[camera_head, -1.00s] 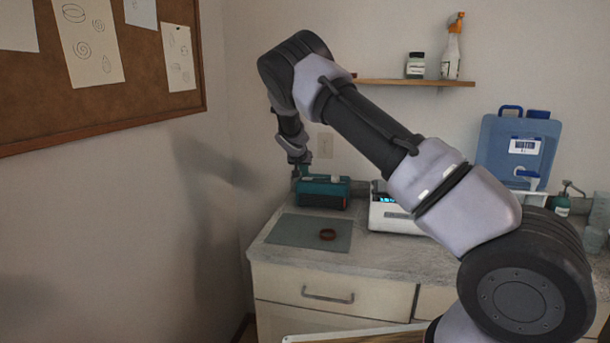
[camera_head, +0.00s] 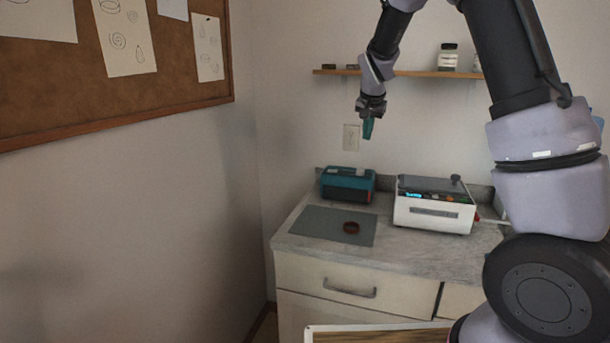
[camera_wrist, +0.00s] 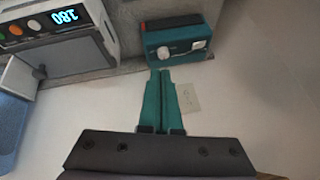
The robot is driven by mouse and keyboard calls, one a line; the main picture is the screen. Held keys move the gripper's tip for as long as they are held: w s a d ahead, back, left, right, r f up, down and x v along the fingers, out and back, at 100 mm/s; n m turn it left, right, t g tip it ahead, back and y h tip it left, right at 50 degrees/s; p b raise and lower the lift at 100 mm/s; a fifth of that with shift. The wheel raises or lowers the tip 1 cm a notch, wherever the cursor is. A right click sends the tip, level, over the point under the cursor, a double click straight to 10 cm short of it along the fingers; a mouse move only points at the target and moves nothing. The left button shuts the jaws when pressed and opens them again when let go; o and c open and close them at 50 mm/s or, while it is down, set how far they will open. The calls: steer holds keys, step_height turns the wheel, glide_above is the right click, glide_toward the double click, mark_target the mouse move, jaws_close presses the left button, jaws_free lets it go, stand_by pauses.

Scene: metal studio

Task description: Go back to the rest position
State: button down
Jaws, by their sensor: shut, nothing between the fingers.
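My gripper (camera_head: 368,129) hangs in the air above the back of the counter, in front of the wall. Its teal fingers point down and are shut with nothing between them. In the wrist view the two fingers (camera_wrist: 162,80) lie side by side, and a teal device (camera_wrist: 178,35) with a light knob shows beyond their tips. The head view shows the same teal device (camera_head: 347,187) standing on the counter below my gripper, clear of it.
A grey mat (camera_head: 318,225) with a brown ring (camera_head: 351,227) on it lies on the counter (camera_head: 412,252). A white device with a lit display (camera_head: 433,212) stands to the right. A wall shelf (camera_head: 410,73) with a jar (camera_head: 448,57) is behind my arm. A corkboard (camera_head: 160,100) hangs left.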

steer(key=s+d+r+y, duration=0.2)
steer(key=s+d+r, duration=0.3)
steer(key=s, duration=0.5)
steer(key=s+r+n, duration=0.1)
steer(key=s+r, duration=0.2)
steer(key=s, duration=1)
steer(key=s+r+t, duration=0.1)
steer(key=s+r, duration=0.2)
steer(key=s, duration=1.1)
steer(key=shift+s+n+y, duration=0.25)
steer(key=shift+n+y, duration=0.15)
steer(key=shift+d+r, duration=0.1)
